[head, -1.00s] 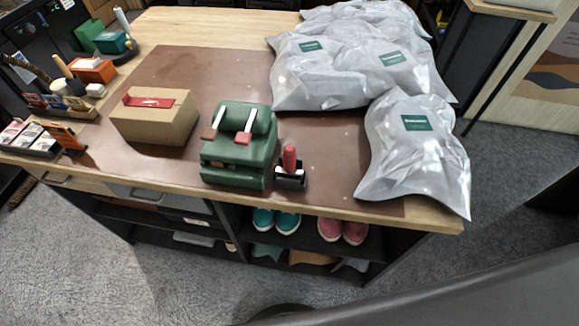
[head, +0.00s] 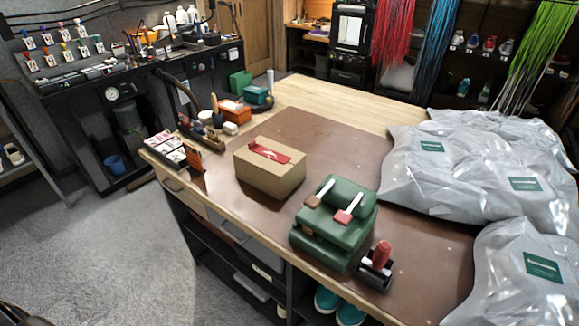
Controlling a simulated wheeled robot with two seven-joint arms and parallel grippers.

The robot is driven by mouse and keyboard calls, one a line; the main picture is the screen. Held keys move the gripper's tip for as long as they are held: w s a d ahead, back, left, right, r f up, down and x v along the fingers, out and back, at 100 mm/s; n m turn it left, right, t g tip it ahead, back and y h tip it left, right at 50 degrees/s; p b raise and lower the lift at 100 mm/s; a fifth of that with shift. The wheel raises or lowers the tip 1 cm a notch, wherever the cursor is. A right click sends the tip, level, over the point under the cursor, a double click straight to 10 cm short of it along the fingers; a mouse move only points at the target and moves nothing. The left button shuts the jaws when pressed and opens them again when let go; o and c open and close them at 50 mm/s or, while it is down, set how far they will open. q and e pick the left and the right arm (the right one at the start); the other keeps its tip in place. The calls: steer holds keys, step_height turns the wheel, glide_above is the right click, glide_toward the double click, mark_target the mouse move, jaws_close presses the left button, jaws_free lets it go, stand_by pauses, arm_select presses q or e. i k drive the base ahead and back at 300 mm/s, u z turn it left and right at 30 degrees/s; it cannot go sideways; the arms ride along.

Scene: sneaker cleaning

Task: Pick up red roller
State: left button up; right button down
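The red roller (head: 382,253) stands upright in a small black holder (head: 374,274) near the front edge of the workbench. It is just right of a green padded stand (head: 333,222) that has two white-strapped tabs, one brown and one red, on top. Neither of my grippers shows in the head view.
A cardboard box (head: 269,180) with a red label sits left of the green stand on the brown mat (head: 312,142). Grey plastic bags (head: 480,158) fill the bench's right side. Small tools and cards (head: 168,150) line the left end. The mat behind the box is clear.

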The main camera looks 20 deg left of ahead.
mark_target(382, 252)
steer(key=z, duration=1.25)
steer(key=k, duration=0.95)
steer(key=u, duration=1.85)
